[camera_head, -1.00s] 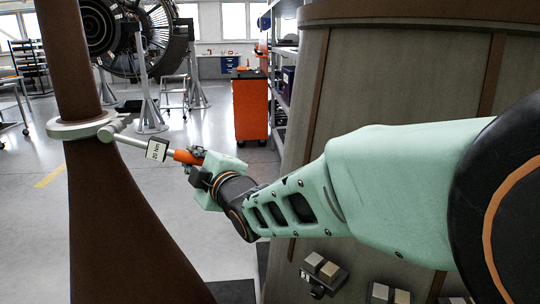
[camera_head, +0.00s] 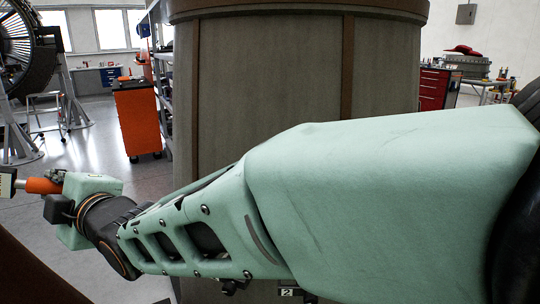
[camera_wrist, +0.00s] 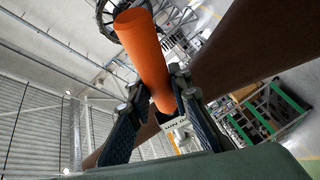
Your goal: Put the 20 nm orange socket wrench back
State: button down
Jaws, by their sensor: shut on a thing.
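My gripper (camera_head: 57,184) is at the left edge of the head view, shut on the orange handle of the socket wrench (camera_head: 40,186). The wrench's shaft and pale label run out of the picture on the left, so its head is hidden there. In the wrist view the orange handle (camera_wrist: 146,55) stands out between the two dark fingers of my gripper (camera_wrist: 158,100). The wrench is held in the air, clear of any surface that I can see. No holder or slot for it can be made out.
A large grey-brown column (camera_head: 260,90) stands close behind my arm. An orange tool cart (camera_head: 137,118) stands beyond open grey floor (camera_head: 105,150). A red cabinet (camera_head: 436,88) and a bench are at the far right. A turbofan (camera_head: 28,50) on a stand is at the far left.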

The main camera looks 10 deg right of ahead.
jog(key=shift+r, duration=0.45)
